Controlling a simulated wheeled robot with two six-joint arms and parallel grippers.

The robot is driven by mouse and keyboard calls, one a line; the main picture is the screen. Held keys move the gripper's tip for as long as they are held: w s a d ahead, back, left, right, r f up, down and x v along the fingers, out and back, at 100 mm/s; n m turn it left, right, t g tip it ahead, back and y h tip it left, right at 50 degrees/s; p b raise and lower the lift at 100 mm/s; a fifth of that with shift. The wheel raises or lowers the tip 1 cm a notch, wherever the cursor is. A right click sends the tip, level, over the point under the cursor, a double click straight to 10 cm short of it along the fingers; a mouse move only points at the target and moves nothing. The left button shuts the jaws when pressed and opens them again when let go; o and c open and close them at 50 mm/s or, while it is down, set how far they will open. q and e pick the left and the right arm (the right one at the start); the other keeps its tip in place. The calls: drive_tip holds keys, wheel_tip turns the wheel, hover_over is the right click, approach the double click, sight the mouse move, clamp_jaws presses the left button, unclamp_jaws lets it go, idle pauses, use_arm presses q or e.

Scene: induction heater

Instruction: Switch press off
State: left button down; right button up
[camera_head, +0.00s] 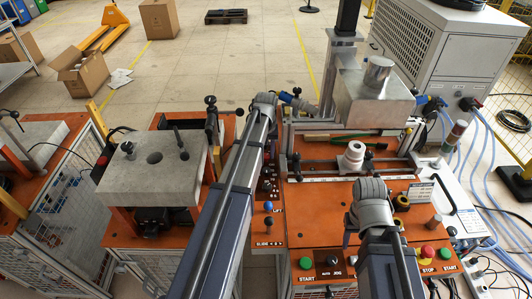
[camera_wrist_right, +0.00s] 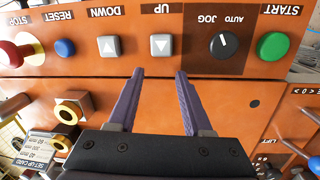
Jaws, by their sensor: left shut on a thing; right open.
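The orange control panel (camera_wrist_right: 150,20) shows upside down in the right wrist view. It has a red stop knob (camera_wrist_right: 10,52), a blue reset button (camera_wrist_right: 65,48), white down (camera_wrist_right: 109,47) and up (camera_wrist_right: 161,45) buttons, a black auto/jog knob (camera_wrist_right: 223,45) and a green start button (camera_wrist_right: 272,46). My right gripper (camera_wrist_right: 157,75) is open and empty, its fingertips near the down and up buttons; contact is unclear. In the head view, the right wrist hides much of the panel. My left gripper (camera_head: 266,103) is over the press bench's left rear; its fingers and held thing are hidden.
The press bench (camera_head: 325,213) carries a white cylindrical part (camera_head: 353,156) and a guide rail. A metal housing (camera_head: 375,105) stands behind it. A grey block (camera_head: 150,165) on another bench is at left. A white cabinet (camera_head: 440,55) and hoses are at right.

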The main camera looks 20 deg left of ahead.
sight(266, 156)
idle(0.4)
use_arm(q)
drive_tip(key=c, duration=0.5)
unclamp_jaws()
drive_tip(key=shift+r, duration=0.15)
use_arm(e)
drive_tip(key=shift+r, duration=0.1)
use_arm(q)
wheel_tip(266, 156, up, 8)
drive_tip(key=p, duration=0.8)
drive_tip(key=shift+f, duration=0.2)
use_arm(e)
wheel_tip(266, 156, up, 8)
drive_tip(key=shift+f, duration=0.2)
